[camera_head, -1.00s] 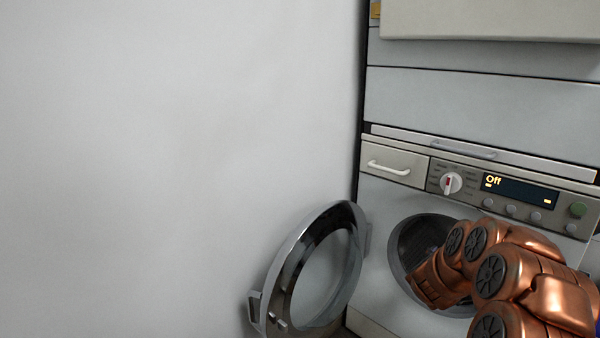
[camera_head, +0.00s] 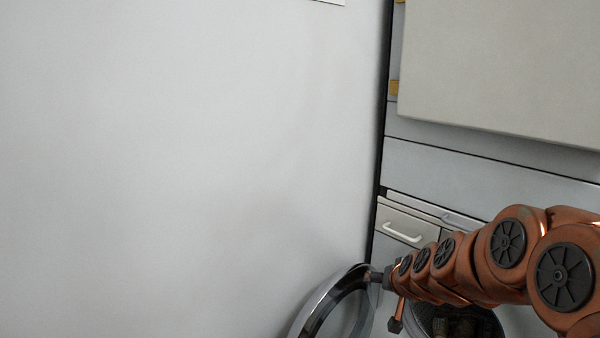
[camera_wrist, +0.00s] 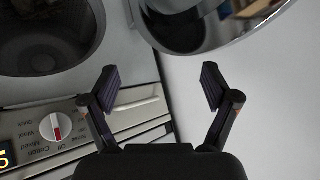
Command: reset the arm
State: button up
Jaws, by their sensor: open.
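My gripper (camera_wrist: 162,88) is open and empty in the wrist view, its two dark finger pads wide apart. In the head view my copper arm reaches left across the machine front, and the gripper end is small beside the open round door (camera_head: 335,305). The door's glass and chrome ring (camera_wrist: 190,30) also show beyond the fingers in the wrist view. The drum opening (camera_head: 455,325) is partly hidden behind my arm in the head view, with something indistinct inside. In the wrist view the dark drum opening (camera_wrist: 50,35) lies at upper left.
A drawer with a handle (camera_head: 402,232) and the white dial (camera_wrist: 56,127) are on the panel close to my gripper. A large pale panel (camera_head: 510,70) juts out above. A bare wall (camera_head: 180,170) fills the left; room there is free.

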jog(key=s+a+r+n+g+y+p, duration=0.1)
jog(key=s+a+r+g+p, duration=0.2)
jog(key=s+r+p, duration=0.4)
jog(key=s+a+r+n+g+y+p, duration=0.1)
jog(key=s+a+r+n+g+p, duration=0.2)
jog(key=s, duration=0.7)
jog(key=s+d+r+g+h+p, duration=0.1)
jog(key=s+r+p, duration=0.3)
jog(key=s, duration=0.4)
jog(key=s+d+r+g+p, duration=0.1)
jog(key=s+r+p, duration=0.3)
jog(key=s, duration=0.4)
jog(key=s+d+r+m+g+h+p, duration=0.1)
jog(key=s+r+g+p, duration=0.2)
jog(key=s, duration=0.5)
notch_tip(320, 180, up, 3)
jog(key=shift+s+f+h+p, duration=0.15)
jog(key=shift+h+p, duration=0.15)
jog(key=shift+p, duration=0.45)
jog(key=shift+c, duration=0.3)
